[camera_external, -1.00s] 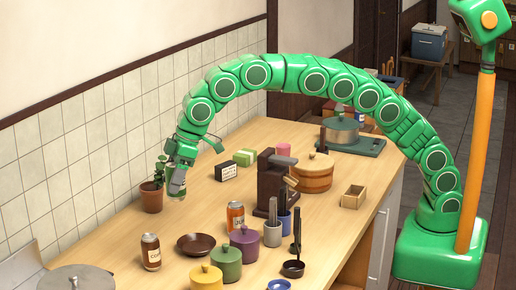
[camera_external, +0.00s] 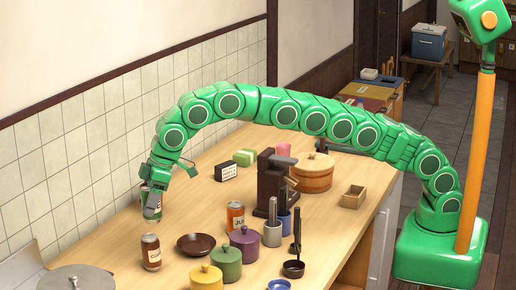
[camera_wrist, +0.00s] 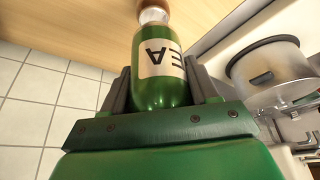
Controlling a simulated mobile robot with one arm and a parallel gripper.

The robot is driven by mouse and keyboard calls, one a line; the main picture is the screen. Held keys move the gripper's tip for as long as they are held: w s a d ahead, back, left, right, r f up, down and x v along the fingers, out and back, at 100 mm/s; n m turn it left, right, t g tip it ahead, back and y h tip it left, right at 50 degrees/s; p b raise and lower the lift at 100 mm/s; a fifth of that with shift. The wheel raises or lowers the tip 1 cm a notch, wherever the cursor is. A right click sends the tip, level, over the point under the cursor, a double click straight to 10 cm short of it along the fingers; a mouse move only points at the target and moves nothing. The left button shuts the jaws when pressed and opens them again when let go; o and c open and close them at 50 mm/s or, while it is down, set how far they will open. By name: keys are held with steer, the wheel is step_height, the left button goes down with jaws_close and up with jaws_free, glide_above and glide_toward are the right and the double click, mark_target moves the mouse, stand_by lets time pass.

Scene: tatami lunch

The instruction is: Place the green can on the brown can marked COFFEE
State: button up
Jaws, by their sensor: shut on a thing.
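My gripper (camera_external: 152,206) is shut on the green can, above the left part of the counter. The green can (camera_wrist: 160,80) shows upright-lengthwise between the fingers in the wrist view, with a pale label reading "EA" upside down. In the outside view the fingers partly hide it. The brown can (camera_external: 151,252) stands on the counter just below my gripper, with a pale label too small to read surely. A brown shape (camera_wrist: 152,4) lies beyond the green can's far end in the wrist view. I cannot tell whether the two touch there; a gap shows in the outside view.
A dark bowl (camera_external: 196,245) and an orange can (camera_external: 236,216) stand to the right. Yellow (camera_external: 206,278), green (camera_external: 226,263) and purple (camera_external: 244,244) lidded pots stand near the front. A large metal pot (camera_wrist: 268,70) is at the right in the wrist view. The tiled wall (camera_external: 70,180) is close at left.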

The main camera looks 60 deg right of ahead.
steer(key=shift+w+a+f, duration=0.25)
steer(key=shift+w+f, duration=0.05)
steer(key=shift+f, duration=0.15)
steer(key=shift+w+a+f, duration=0.1)
steer(key=shift+w+a+f, duration=0.1)
steer(key=shift+w+f, duration=0.1)
steer(key=shift+f, duration=1.55)
steer(key=shift+f, duration=0.1)
steer(key=o, duration=1)
steer(key=shift+o, duration=0.2)
